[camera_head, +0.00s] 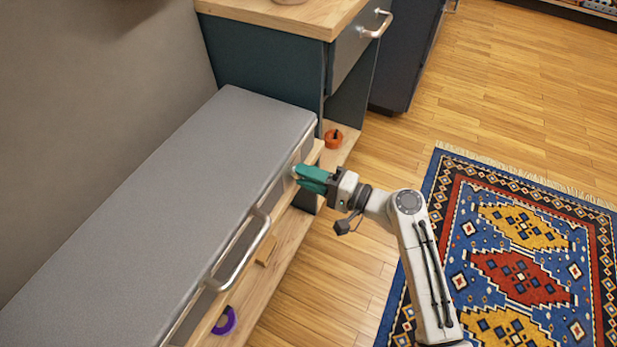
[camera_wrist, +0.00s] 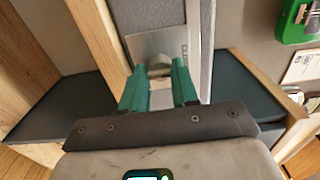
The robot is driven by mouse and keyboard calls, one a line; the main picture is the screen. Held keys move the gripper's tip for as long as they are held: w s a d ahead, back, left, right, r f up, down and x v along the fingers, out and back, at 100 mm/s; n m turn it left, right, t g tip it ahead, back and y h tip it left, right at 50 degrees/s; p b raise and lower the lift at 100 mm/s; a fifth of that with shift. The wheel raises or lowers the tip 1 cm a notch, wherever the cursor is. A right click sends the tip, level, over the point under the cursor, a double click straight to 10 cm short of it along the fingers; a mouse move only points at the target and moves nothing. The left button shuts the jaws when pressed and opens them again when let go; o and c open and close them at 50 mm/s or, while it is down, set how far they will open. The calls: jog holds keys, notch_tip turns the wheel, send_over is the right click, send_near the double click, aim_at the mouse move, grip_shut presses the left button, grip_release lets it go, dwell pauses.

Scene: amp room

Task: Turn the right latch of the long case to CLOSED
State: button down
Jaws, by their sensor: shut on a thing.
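The long case (camera_head: 165,195) is grey and lies along the wall, with a metal handle (camera_head: 243,258) on its front side. My gripper (camera_head: 296,174) reaches the front side of the case near its far right end. In the wrist view my gripper (camera_wrist: 159,72) has its two teal fingers on either side of the metal right latch (camera_wrist: 158,69), shut on it. The latch sits on a bright metal plate (camera_wrist: 160,45) with partly readable lettering at its right. The fingers hide part of the latch, and I cannot tell its exact turn. In the head view my fingers hide it.
A wooden shelf (camera_head: 280,262) below the case holds a purple ring (camera_head: 225,320) and a small wooden block (camera_head: 267,249). An orange object (camera_head: 333,138) sits beside the dark cabinet (camera_head: 268,65). A patterned rug (camera_head: 520,265) covers the floor at right; bare floor lies between.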

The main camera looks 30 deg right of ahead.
dwell(0.4)
jog(key=c, duration=0.8)
grip_release()
jog(key=shift+c, duration=0.2)
jog(key=p+v, duration=0.2)
jog(key=v, duration=0.9)
